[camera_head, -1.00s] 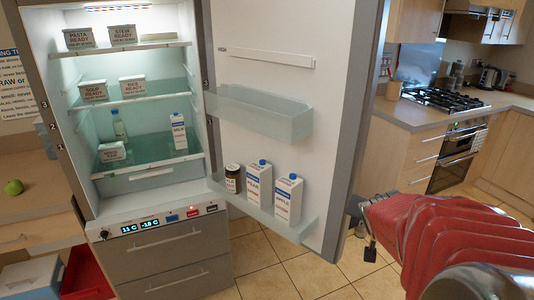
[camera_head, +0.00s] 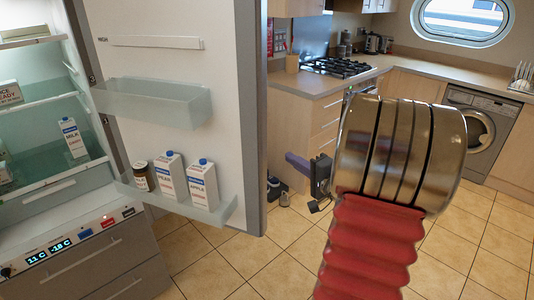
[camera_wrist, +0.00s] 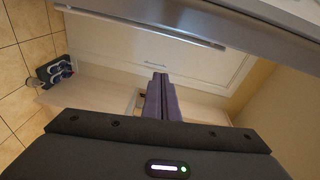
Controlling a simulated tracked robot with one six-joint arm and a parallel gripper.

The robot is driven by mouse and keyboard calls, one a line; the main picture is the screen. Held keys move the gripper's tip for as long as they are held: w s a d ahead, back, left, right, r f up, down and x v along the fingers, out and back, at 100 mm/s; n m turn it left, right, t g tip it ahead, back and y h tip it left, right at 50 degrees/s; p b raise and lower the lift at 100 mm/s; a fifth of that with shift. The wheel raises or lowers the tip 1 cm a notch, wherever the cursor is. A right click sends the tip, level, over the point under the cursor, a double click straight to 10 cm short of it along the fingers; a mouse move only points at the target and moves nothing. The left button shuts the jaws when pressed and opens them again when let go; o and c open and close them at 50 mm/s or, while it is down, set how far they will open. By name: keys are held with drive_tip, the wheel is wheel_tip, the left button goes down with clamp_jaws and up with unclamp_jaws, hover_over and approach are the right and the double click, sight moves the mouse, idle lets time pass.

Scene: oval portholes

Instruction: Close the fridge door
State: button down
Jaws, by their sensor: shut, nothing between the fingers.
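The fridge door (camera_head: 185,65) stands wide open in the head view, its white inner side and shelves facing me. Its grey free edge (camera_head: 254,120) is upright. The lit fridge (camera_head: 40,130) is at the left, partly cut off by the frame. My gripper (camera_head: 291,158) is to the right of the door edge, with a visible gap between them in the picture. Its purple fingers point left. In the wrist view my gripper (camera_wrist: 159,80) shows its fingers together and empty. Whether the grey panel at the top of that view is the door, I cannot tell.
The door shelf holds a jar (camera_head: 141,175), a pear carton (camera_head: 171,177) and an apple carton (camera_head: 203,183). A counter with a hob (camera_head: 338,68) stands behind, and a washing machine (camera_head: 473,125) is at the right. Tiled floor (camera_head: 245,270) is clear in front.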

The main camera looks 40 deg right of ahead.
sight(267, 153)
drive_tip(key=shift+s+a+r+m+t+y, duration=0.1)
drive_tip(key=shift+s+a+m+t+y, duration=0.2)
drive_tip(key=shift+s+t+y, duration=0.15)
drive_tip(key=shift+w, duration=0.15)
drive_tip(key=shift+w+a, duration=0.5)
drive_tip(key=shift+w, duration=0.95)
drive_tip(key=shift+w+a, duration=0.55)
drive_tip(key=shift+w, duration=0.95)
drive_tip(key=shift+w+a, duration=0.5)
drive_tip(key=shift+w, duration=0.95)
